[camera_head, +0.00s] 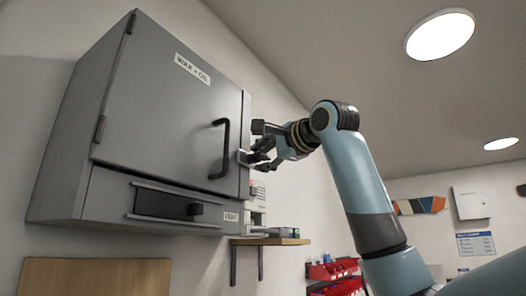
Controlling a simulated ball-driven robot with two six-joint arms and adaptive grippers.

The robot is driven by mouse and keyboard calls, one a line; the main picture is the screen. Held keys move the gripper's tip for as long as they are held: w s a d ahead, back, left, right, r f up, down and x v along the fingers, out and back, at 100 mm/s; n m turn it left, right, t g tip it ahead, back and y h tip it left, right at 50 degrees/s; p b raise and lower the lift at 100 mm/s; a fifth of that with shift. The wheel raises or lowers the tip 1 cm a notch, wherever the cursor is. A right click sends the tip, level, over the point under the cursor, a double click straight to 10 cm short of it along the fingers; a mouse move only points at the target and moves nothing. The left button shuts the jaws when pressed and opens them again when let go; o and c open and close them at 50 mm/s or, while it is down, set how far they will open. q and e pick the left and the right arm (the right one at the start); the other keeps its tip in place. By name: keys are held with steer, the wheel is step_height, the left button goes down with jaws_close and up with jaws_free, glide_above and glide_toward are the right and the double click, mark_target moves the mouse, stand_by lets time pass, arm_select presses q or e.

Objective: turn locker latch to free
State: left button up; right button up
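The grey wall locker (165,110) with a "WAX + OIL" label fills the left of the head view, its door closed. A black bar handle (225,150) stands on the door near its right edge. A small pale latch piece (242,157) sits at the locker's right edge, beside the handle. My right gripper (257,143) is at that edge, with its fingers apart. The lower finger overlaps the latch piece in the picture; I cannot tell whether they touch. My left gripper is not in view.
Red bins (333,269) stand lower right. The space above my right arm is clear.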

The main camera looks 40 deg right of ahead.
jaws_close()
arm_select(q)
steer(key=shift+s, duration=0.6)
